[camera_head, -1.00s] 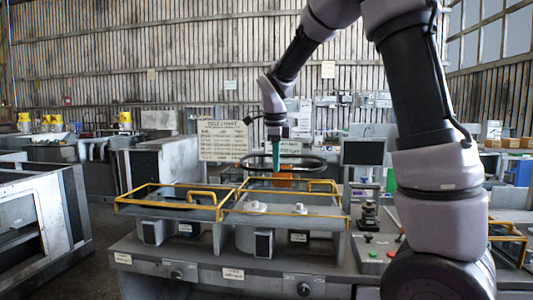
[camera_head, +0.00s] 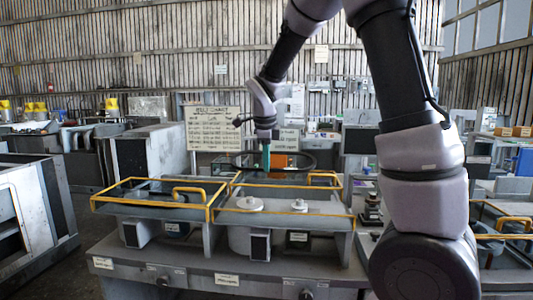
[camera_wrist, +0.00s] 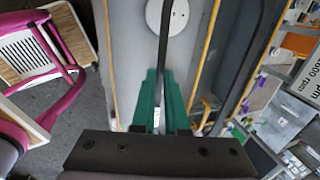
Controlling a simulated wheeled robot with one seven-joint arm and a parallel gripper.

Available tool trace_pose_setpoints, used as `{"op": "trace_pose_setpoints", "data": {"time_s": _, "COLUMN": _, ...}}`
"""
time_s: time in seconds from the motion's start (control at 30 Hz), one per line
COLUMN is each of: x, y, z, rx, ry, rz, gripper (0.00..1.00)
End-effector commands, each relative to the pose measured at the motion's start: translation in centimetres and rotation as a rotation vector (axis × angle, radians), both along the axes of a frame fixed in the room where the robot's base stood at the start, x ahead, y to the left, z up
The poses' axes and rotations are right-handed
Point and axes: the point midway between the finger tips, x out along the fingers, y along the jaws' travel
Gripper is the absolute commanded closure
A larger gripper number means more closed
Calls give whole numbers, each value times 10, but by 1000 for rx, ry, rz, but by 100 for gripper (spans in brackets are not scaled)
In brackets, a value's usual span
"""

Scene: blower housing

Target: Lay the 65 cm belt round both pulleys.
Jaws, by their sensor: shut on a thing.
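The black belt (camera_head: 313,161) hangs as a wide open loop above the back of the right-hand open housing (camera_head: 325,225). My gripper (camera_head: 266,163) has green fingers, closed on the belt's strand; the fingers (camera_wrist: 166,105) and belt (camera_wrist: 205,50) also show in the wrist view. Two pale pulleys sit inside the yellow-edged frame: a larger left one (camera_head: 250,203) and a smaller right one (camera_head: 299,205). The belt is apart from both, higher and farther back.
Yellow rails (camera_head: 285,214) rim the housing, with a raised yellow handle (camera_head: 322,176) at its back right. A similar railed housing (camera_head: 150,207) adjoins on the left. A belt chart board (camera_head: 214,129) and an orange box (camera_head: 280,160) stand behind.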

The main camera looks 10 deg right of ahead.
Motion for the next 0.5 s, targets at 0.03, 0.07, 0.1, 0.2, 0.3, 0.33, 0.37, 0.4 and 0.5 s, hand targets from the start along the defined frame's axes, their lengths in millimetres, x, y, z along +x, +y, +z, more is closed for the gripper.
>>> {"op": "trace_pose_setpoints", "data": {"time_s": 0.03, "x": 0, "y": 0, "z": -7, "rx": -1, "ry": 1, "rz": 1, "gripper": 100}}
{"op": "trace_pose_setpoints", "data": {"time_s": 0.07, "x": 0, "y": 0, "z": -10, "rx": 0, "ry": 2, "rz": 0, "gripper": 100}}
{"op": "trace_pose_setpoints", "data": {"time_s": 0.1, "x": 0, "y": 0, "z": -15, "rx": 0, "ry": 2, "rz": 0, "gripper": 100}}
{"op": "trace_pose_setpoints", "data": {"time_s": 0.2, "x": 0, "y": 0, "z": -28, "rx": -1, "ry": 2, "rz": -1, "gripper": 100}}
{"op": "trace_pose_setpoints", "data": {"time_s": 0.3, "x": 0, "y": 0, "z": -39, "rx": 0, "ry": 1, "rz": -1, "gripper": 100}}
{"op": "trace_pose_setpoints", "data": {"time_s": 0.33, "x": 0, "y": 0, "z": -43, "rx": -1, "ry": 2, "rz": -1, "gripper": 100}}
{"op": "trace_pose_setpoints", "data": {"time_s": 0.37, "x": 0, "y": 0, "z": -47, "rx": -1, "ry": 2, "rz": -1, "gripper": 100}}
{"op": "trace_pose_setpoints", "data": {"time_s": 0.4, "x": 0, "y": 0, "z": -52, "rx": -1, "ry": 2, "rz": -1, "gripper": 100}}
{"op": "trace_pose_setpoints", "data": {"time_s": 0.5, "x": 0, "y": 0, "z": -63, "rx": 0, "ry": 2, "rz": 0, "gripper": 100}}
